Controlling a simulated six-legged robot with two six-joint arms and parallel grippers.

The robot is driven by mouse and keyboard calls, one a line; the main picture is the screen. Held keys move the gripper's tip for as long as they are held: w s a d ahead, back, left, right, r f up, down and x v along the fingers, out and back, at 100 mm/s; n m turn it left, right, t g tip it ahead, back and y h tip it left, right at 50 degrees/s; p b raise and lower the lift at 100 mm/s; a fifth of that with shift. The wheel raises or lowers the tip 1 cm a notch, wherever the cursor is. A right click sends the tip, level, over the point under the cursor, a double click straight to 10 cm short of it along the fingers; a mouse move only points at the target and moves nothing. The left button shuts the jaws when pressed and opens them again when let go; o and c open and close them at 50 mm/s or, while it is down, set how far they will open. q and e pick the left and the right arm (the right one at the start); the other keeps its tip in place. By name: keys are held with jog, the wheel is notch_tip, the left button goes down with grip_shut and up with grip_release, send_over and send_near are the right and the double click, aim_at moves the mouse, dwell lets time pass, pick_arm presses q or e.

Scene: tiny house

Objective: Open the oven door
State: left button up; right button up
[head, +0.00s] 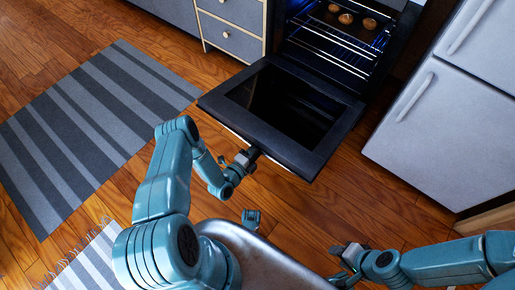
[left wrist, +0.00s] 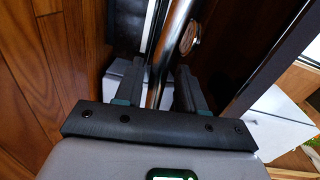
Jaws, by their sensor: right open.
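The oven door (head: 285,105) is folded down, nearly level, in the head view, its dark glass facing up. The lit oven (head: 335,40) stands open behind it. My left gripper (head: 247,157) is at the door's front edge. In the left wrist view, a shiny metal handle bar (left wrist: 170,50) runs between the fingers of my left gripper (left wrist: 158,85), which stand apart with gaps beside the bar. My right gripper (head: 345,255) is open and empty, low at the right, away from the door.
Round baked items (head: 345,18) sit on a rack inside the oven. A white fridge (head: 445,120) stands right of the door and a drawer cabinet (head: 232,40) left of it. A striped rug (head: 85,125) lies on the wooden floor at left.

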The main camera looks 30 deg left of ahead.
pick_arm(q)
jog(key=shift+s, duration=0.15)
jog(key=s+a+r+p, duration=0.1)
jog(key=s+p, duration=0.3)
jog(key=s, duration=1.2)
